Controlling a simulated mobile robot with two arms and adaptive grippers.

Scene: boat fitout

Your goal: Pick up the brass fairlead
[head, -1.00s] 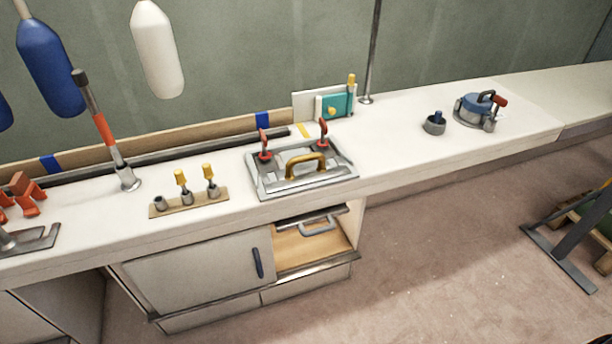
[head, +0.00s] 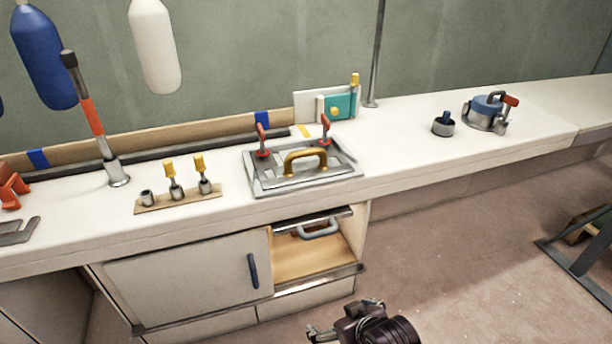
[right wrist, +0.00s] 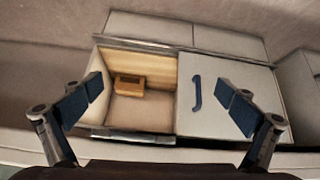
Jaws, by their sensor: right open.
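The brass-coloured arched piece (head: 305,161), which looks like the fairlead, stands on a grey metal frame (head: 262,186) on the white counter. Two red-handled clamps (head: 262,141) are at the frame's back; I cannot tell whether they press on anything. My right gripper (head: 318,335) is low at the bottom of the head view, below and in front of the counter, well apart from the brass piece. The right wrist view shows its two fingers (right wrist: 160,92) spread wide with nothing between them. The brass piece is not visible there. My left gripper is not in view.
An open cabinet compartment (head: 300,255) is below the frame, with a small brown block (right wrist: 130,85) inside. A strip with yellow-topped pieces (head: 150,207) lies left of the frame. A dark cup (head: 443,128) and blue-topped device (head: 487,108) stand right. Counter between is clear.

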